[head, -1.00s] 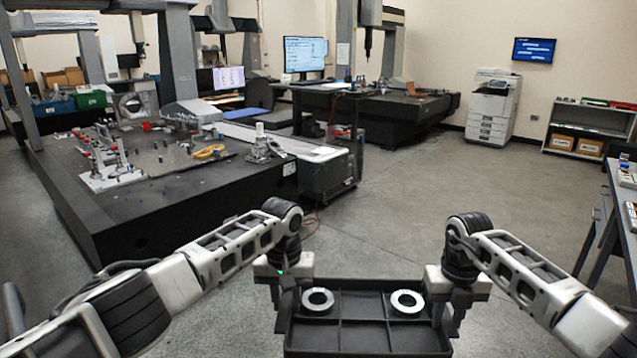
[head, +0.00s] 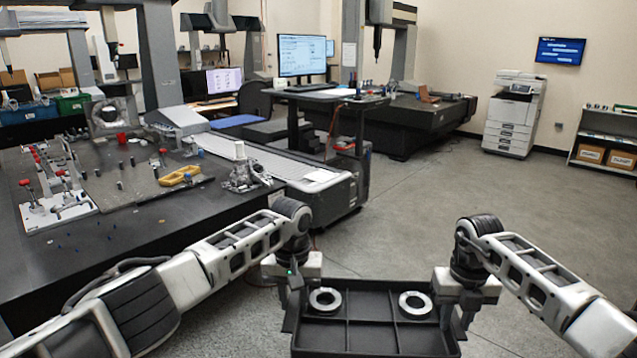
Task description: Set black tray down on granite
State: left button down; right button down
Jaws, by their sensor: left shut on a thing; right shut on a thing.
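The black tray (head: 375,338) is a shallow box with dividers, at the bottom of the head view. Two metal rings, a left one (head: 311,301) and a right one (head: 402,305), lie in its far compartments. My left gripper (head: 292,312) is shut on the tray's left side. My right gripper (head: 457,318) is shut on its right side. The tray hangs above the floor and looks about level; its near edge is cut off by the frame. The dark granite table (head: 120,260) stands ahead to the left, apart from the tray.
The granite carries a fixture plate (head: 58,195), a yellow part (head: 180,176), a metal part (head: 246,176) and several small pegs. Its near left area is mostly bare. A cabinet (head: 335,200) stands at its right side. Open floor (head: 430,200) lies ahead and right.

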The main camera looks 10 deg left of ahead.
aim_at(178, 212)
jog(key=i, duration=1.8)
jog(key=u, duration=1.75)
jog(key=i, duration=1.65)
